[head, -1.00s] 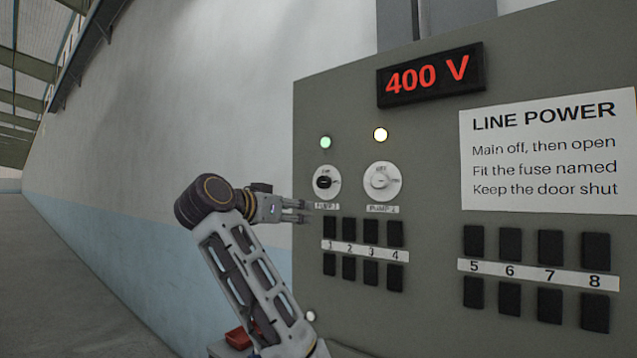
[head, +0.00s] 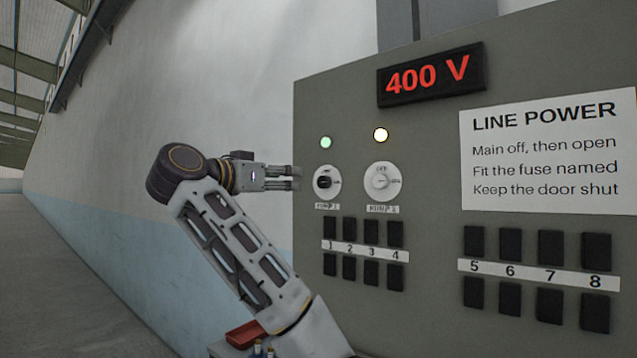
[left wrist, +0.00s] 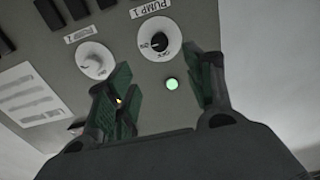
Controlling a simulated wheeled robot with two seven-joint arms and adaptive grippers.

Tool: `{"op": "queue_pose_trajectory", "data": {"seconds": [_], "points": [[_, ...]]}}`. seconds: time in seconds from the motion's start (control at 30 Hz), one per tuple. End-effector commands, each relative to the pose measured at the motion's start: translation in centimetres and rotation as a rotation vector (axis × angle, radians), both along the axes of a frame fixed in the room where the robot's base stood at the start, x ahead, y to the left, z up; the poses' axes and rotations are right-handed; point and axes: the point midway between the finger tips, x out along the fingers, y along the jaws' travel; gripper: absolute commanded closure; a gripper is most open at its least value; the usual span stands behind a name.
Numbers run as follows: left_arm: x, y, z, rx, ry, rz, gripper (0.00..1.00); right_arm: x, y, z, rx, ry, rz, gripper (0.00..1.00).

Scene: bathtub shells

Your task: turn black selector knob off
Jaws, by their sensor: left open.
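The black selector knob (head: 324,183) sits on a round white dial labelled PUMP 1 on the grey panel (head: 430,140). In the left wrist view the black knob (left wrist: 159,42) lies ahead of the gripper, beyond the gap between its fingers. My left gripper (head: 297,178) is just left of the dial in the head view, at about knob height, open and empty. In the left wrist view its green-padded fingers (left wrist: 165,90) are spread, with a lit green lamp (left wrist: 172,84) between them. A white knob (head: 382,181), labelled PUMP 2, is right of the black one. My right gripper is not in view.
Black numbered blocks (head: 350,232) stand out below. A red display (head: 431,76) reads 400 V. A red tray (head: 243,335) sits low by my arm.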

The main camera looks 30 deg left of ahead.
Motion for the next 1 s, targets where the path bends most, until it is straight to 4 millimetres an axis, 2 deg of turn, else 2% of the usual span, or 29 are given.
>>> {"op": "queue_pose_trajectory", "data": {"seconds": [0.17,0.37,1.0], "points": [[0.9,-0.1,0.1,0.000,0.001,-0.001,0.47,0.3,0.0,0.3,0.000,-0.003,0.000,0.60],[2.9,-0.3,0.0,-0.001,0.003,-0.002,0.47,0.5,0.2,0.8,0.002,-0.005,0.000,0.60],[11.2,-1.0,0.1,0.000,0.002,-0.003,0.47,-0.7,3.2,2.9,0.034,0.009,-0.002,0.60]]}}
